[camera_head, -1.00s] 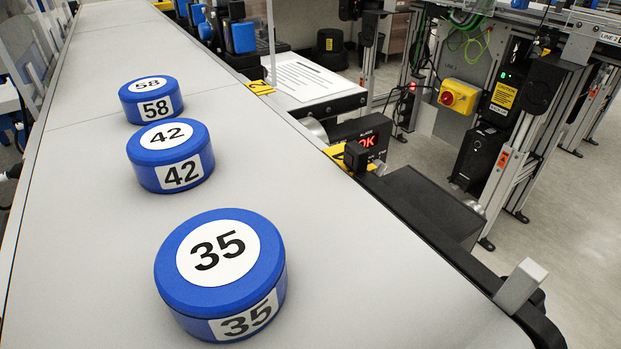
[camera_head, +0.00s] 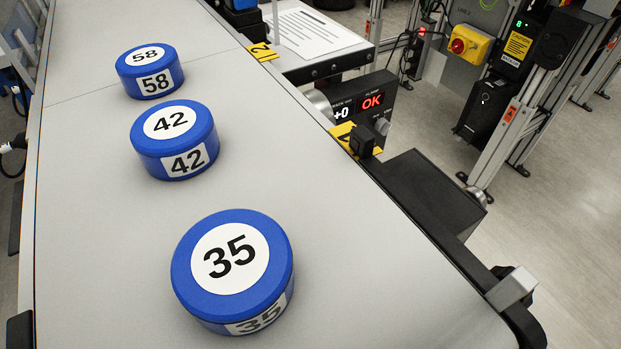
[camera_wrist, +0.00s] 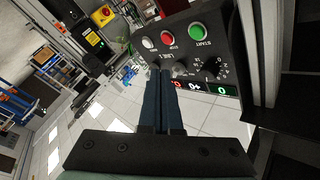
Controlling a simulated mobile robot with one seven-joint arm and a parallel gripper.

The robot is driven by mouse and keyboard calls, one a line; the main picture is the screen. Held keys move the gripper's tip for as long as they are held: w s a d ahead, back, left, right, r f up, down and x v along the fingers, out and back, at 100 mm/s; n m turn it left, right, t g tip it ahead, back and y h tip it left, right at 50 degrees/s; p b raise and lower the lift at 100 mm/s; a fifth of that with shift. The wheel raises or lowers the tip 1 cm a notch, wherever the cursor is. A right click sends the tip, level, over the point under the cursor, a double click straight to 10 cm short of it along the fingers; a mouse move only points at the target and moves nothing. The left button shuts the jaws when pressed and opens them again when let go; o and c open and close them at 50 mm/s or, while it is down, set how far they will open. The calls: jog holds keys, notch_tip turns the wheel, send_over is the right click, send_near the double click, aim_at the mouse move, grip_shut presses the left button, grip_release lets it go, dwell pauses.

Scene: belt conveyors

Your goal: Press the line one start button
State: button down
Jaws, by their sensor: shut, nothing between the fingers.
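In the wrist view, a dark control panel (camera_wrist: 235,48) carries a green button marked START (camera_wrist: 197,31). Beside it are a red button (camera_wrist: 167,38) and a pale button (camera_wrist: 148,43). A label that seems to read LINE 1 is below the buttons. My gripper (camera_wrist: 160,72) is shut and empty, its dark fingertips in front of the panel's lower part, below and left of the green button in the picture. I cannot tell whether the tips touch the panel. My gripper is not in the head view.
In the head view, blue discs marked 35 (camera_head: 232,265), 42 (camera_head: 172,140) and 58 (camera_head: 148,71) sit on the grey belt (camera_head: 90,240). A display box (camera_head: 358,112) reading OK stands beside the belt. A yellow box with a red knob (camera_head: 467,45) is farther back.

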jog(key=w+a, duration=0.4)
jog(key=w, duration=0.1)
jog(key=shift+w, duration=0.15)
dwell(2.0)
jog(key=shift+w+a, duration=0.15)
jog(key=shift+w, duration=0.15)
